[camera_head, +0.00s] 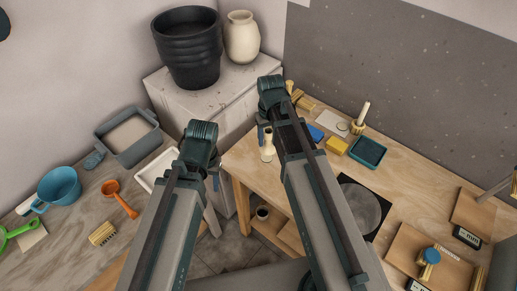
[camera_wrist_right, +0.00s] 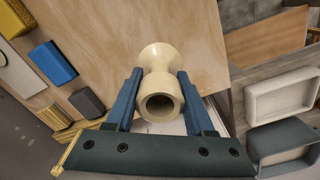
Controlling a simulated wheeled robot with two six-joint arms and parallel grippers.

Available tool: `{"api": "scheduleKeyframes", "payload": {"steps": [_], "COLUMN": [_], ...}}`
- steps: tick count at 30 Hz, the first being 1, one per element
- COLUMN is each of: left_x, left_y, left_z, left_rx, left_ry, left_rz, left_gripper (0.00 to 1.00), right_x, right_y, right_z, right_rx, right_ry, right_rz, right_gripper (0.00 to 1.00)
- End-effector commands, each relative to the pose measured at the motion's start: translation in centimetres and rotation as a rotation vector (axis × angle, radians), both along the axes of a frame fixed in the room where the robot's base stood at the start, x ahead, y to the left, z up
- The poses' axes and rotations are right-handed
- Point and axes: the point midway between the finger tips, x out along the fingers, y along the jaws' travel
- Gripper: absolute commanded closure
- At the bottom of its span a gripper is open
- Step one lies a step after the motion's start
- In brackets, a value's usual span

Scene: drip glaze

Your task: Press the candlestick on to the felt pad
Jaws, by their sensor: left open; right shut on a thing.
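The cream candlestick (camera_head: 267,146) is at the near-left corner of the wooden workbench. In the right wrist view the candlestick (camera_wrist_right: 158,97) has a round open end facing the camera and a flared end beyond. My right gripper (camera_wrist_right: 157,100) is shut on it, one blue finger on each side. I cannot tell whether its far end touches the bench. My left gripper (camera_head: 214,184) is open and empty, left of the bench. I cannot pick out the felt pad with certainty; the candlestick or my right arm may hide it.
A blue block (camera_wrist_right: 51,63), a grey block (camera_wrist_right: 87,103) and a yellow block (camera_head: 336,145) lie near the candlestick. A teal tray (camera_head: 368,152) and a dark round plate (camera_head: 362,207) are farther right. A white tray (camera_head: 152,176) is on the left bench.

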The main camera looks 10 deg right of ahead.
Motion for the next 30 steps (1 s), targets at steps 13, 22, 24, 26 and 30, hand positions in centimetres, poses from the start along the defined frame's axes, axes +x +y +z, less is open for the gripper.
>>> {"api": "scheduleKeyframes", "payload": {"steps": [13, 22, 24, 26, 30], "left_x": [0.0, 0.0, 0.0, 0.0, 0.0], "left_y": [0.0, 0.0, 0.0, 0.0, 0.0], "left_z": [0.1, -0.7, -1.0, -1.4, -2.5], "left_rx": [0.0, 0.0, 0.0, 0.0, 0.0], "left_ry": [0.0, 0.0, 0.0, 0.0, 0.0], "left_rz": [0.0, 0.0, 0.0, 0.0, 0.001], "left_gripper": [0.5, 0.5, 0.5, 0.5, 0.5], "right_x": [0.5, 0.5, 0.5, 0.5, 0.5], "right_y": [-0.6, -0.6, -0.6, -0.6, -0.6], "right_z": [0.1, -0.7, -1.0, -1.4, -2.5], "right_rx": [0.0, 0.0, 0.0, 0.0, 0.0], "right_ry": [0.0, 0.0, 0.0, 0.0, 0.0], "right_rz": [-0.015, -0.014, -0.014, -0.014, -0.014], "right_gripper": [1.0, 1.0, 1.0, 1.0, 1.0]}}
